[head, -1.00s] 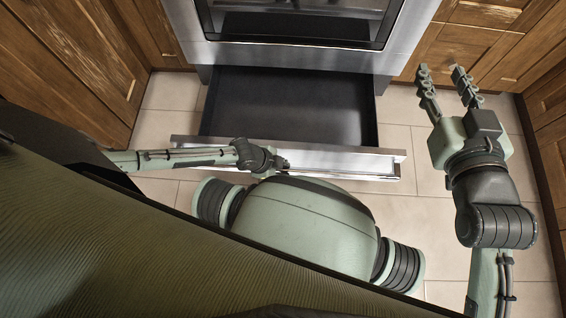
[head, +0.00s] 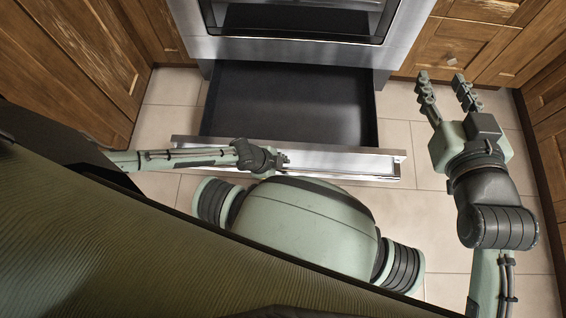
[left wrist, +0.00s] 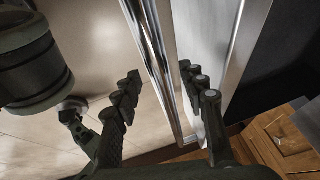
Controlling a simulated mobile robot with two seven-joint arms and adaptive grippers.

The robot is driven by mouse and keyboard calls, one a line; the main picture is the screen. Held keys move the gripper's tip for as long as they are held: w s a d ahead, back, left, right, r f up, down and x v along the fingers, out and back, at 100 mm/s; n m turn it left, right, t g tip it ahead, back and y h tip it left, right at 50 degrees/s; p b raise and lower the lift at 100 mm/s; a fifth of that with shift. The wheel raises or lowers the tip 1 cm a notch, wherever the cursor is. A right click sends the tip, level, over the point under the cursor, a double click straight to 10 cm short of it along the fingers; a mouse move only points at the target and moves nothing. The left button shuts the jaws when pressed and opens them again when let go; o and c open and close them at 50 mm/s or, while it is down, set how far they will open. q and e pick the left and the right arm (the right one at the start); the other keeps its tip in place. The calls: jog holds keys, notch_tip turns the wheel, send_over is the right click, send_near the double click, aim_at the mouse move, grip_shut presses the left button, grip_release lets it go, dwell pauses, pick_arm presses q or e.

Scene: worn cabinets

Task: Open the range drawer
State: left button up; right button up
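The range drawer (head: 290,104) is pulled well out below the oven, and its dark inside looks empty. Its metal front (head: 345,160) lies close to my body. A gap shows between the left finger and the bar. My right gripper (head: 443,86) is open and empty, above the floor right of the drawer.
The oven (head: 290,50) stands above the drawer. Worn wooden cabinets stand at the left (head: 75,65) and right (head: 465,50). Tiled floor (head: 400,120) is clear between the drawer and the right cabinets.

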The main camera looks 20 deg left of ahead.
pick_arm(q)
notch_tip(320, 180, up, 10)
dwell(0.6)
dwell(0.5)
